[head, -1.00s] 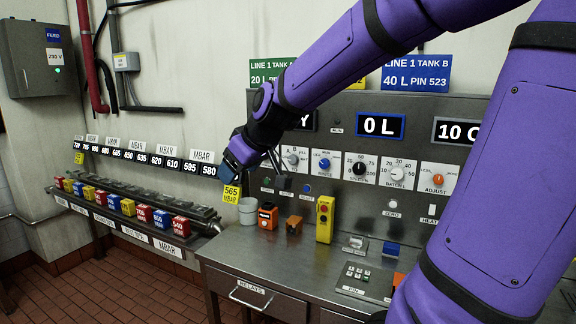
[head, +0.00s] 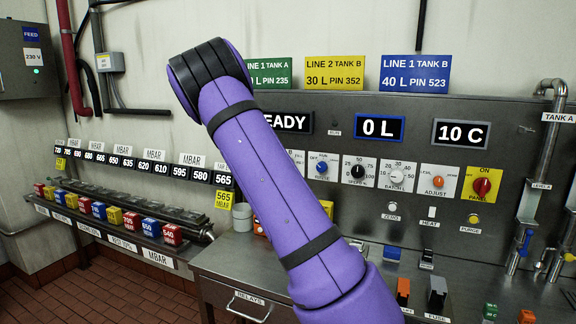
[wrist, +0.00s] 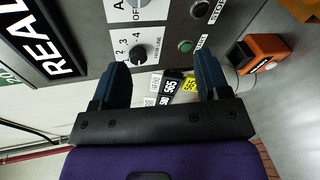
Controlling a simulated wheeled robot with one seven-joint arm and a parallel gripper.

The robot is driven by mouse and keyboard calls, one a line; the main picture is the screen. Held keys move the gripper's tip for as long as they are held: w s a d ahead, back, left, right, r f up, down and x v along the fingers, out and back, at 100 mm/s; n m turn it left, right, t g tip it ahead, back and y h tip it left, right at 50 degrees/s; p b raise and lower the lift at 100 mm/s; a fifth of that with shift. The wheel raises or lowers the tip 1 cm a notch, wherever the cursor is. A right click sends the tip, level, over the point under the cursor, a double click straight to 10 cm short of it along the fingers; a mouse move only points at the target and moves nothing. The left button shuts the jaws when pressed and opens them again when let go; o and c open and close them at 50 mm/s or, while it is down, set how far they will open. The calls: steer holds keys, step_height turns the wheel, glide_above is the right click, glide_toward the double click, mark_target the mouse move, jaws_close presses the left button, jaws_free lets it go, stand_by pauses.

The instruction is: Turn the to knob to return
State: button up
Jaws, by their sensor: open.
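My gripper (wrist: 162,72) is open and empty in the wrist view, its two dark blue fingers spread apart near the grey panel. A grey knob (wrist: 142,4) on a white plate is cut off by the top edge of that view; it stands above the fingers, and I cannot read its full label or setting. Below it is a black knob (wrist: 138,54) on a plate marked 2, 3, 4, close to the left finger and not gripped. In the head view my arm hides the gripper and most of the left knob plate (head: 298,157).
The panel (head: 460,105) also carries a blue knob (head: 321,168), a black speed knob (head: 357,171), a white batch knob (head: 396,176), an orange adjust knob (head: 438,182) and a red switch (head: 481,187). The steel desk (head: 225,262) stands below. An orange box (wrist: 262,52) shows at right.

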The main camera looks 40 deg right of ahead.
steer(key=w+d+n+h, duration=0.1)
steer(key=d, duration=0.3)
steer(key=w+d+n+h, duration=0.1)
steer(key=w+d, duration=0.1)
steer(key=d, duration=0.3)
steer(key=w+d+h, duration=0.2)
steer(key=d, duration=0.2)
steer(key=shift+w+d+f+n+g, duration=0.15)
steer(key=shift+d+f+n+g, duration=0.15)
steer(key=shift+d+n, duration=0.1)
steer(key=shift+c, duration=0.4)
steer(key=c, duration=0.8)
steer(key=shift+c, duration=0.2)
